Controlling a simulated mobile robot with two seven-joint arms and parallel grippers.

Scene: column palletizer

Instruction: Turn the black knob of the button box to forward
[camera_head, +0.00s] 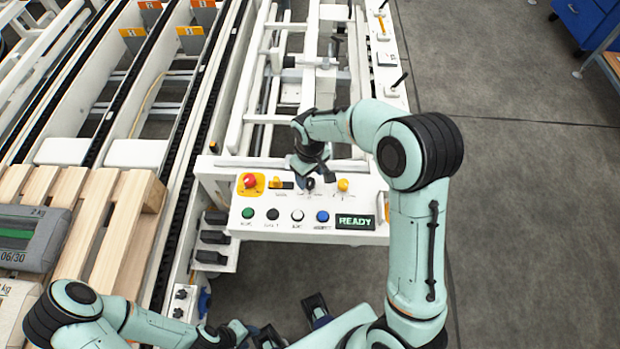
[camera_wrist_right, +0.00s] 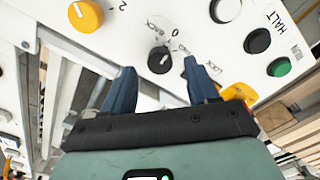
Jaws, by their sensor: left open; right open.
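The button box (camera_head: 268,229) is a white panel with a lit READY display (camera_head: 355,222). Its black knob (camera_head: 310,184) is partly hidden by my right gripper (camera_head: 316,176) in the head view. In the right wrist view the black knob (camera_wrist_right: 158,60) shows clearly, with BACK and 0 printed beside it. Its pale mark seems to point toward 0. My right gripper (camera_wrist_right: 158,78) is open, its two blue fingers on either side of the knob's line, with no contact visible. My left gripper (camera_head: 294,321) is open and empty, low in the head view, away from the box.
A red button on a yellow plate (camera_head: 250,182), an orange knob (camera_head: 343,184) and a row of coloured buttons sit around the black knob. A wooden pallet (camera_head: 122,230) with bags (camera_head: 35,240) is at left.

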